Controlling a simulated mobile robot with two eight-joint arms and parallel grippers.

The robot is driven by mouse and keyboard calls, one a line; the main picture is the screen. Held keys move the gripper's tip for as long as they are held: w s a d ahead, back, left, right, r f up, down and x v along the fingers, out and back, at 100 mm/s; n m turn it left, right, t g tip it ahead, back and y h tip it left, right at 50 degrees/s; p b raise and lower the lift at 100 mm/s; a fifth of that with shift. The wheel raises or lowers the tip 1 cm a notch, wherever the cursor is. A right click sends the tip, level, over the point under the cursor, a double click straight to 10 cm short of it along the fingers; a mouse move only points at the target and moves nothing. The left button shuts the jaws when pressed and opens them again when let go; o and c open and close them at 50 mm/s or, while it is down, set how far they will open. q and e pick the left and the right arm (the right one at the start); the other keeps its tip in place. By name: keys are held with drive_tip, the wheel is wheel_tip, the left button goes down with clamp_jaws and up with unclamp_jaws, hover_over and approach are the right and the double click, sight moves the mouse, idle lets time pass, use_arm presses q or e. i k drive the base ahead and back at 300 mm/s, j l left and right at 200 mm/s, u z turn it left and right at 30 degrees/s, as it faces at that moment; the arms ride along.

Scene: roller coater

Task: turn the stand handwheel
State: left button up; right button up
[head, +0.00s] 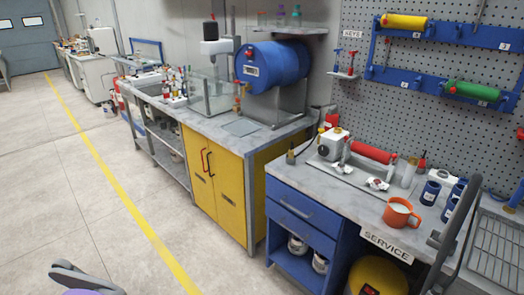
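I cannot clearly pick out a stand handwheel. A blue drum (272,66) lies on its side in a stand on the middle bench, with small red and orange fittings (238,97) at its left end; they are too small to tell apart. On the near bench, a white unit (333,144) with a dark round face stands beside a red roller (373,152). A dark grey part that seems to be my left gripper (86,279) shows at the lower left edge, over the floor. My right gripper (447,236) seems to be the dark grey part at the lower right, near the bench front. Both are apart from the drum.
The near bench holds an orange mug (401,213), dark blue cans (431,192) and a wire rack (497,252). Yellow cabinet doors (214,182) stand below the middle bench. Rollers hang on the pegboard (440,90). The floor (110,205) left of the benches is clear.

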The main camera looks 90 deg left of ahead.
sight(323, 150)
drive_tip(key=u, duration=2.7)
